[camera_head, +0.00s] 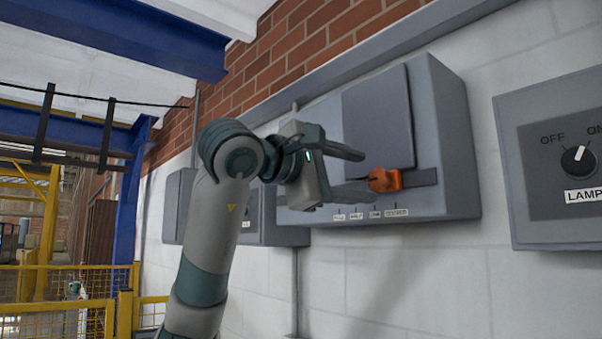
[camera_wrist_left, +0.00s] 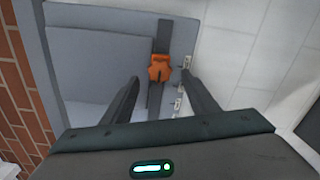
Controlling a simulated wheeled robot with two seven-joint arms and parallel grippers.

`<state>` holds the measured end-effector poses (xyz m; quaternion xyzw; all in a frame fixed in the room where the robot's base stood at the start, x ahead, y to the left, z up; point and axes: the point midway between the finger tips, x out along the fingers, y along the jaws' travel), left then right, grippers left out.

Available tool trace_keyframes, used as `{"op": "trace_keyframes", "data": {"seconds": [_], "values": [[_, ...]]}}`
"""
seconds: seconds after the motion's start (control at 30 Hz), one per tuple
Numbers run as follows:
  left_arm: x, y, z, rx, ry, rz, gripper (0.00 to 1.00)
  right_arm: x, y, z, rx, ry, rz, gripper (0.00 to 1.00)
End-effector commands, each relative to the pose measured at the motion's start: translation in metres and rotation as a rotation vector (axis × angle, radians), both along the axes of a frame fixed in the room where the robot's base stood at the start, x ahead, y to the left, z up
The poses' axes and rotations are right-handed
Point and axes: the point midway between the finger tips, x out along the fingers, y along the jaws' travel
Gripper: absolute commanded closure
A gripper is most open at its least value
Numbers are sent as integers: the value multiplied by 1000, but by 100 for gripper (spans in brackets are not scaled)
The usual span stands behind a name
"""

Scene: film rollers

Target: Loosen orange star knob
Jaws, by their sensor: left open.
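The orange star knob (camera_head: 385,179) sits on a dark horizontal bar (camera_head: 421,177) at the lower front of a grey wall box (camera_head: 445,140). My left gripper (camera_head: 362,172) is open and empty, its two dark fingers spread and pointing toward the box. In the head view the lower fingertip appears close to the knob; I cannot tell whether it touches. In the left wrist view the knob (camera_wrist_left: 160,68) lies ahead of the fingertips, between their lines, with a visible gap. The bar (camera_wrist_left: 158,97) runs between the open fingers (camera_wrist_left: 163,80). My right gripper is not in view.
Small labels (camera_head: 373,214) line the box's lower edge below the bar. A lamp switch box (camera_head: 560,216) with a dial (camera_head: 578,160) is mounted at the right. Another grey box (camera_head: 285,236) is behind my arm. Yellow railings (camera_head: 65,305) stand at the lower left.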

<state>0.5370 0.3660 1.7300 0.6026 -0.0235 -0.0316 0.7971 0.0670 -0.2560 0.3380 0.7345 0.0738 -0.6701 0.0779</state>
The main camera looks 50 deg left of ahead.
Motion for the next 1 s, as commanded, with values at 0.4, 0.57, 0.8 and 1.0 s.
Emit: {"op": "trace_keyframes", "data": {"seconds": [0.4, 0.57, 0.8, 1.0], "values": [[-86, 7, -2, 0, -4, 0, 46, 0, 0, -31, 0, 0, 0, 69], [-111, 9, -2, -1, -2, 1, 46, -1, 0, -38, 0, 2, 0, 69], [-130, 11, -1, -1, 0, 1, 46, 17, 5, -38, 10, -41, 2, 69], [-132, 11, -1, -1, 1, 1, 46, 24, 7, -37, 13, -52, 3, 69]]}}
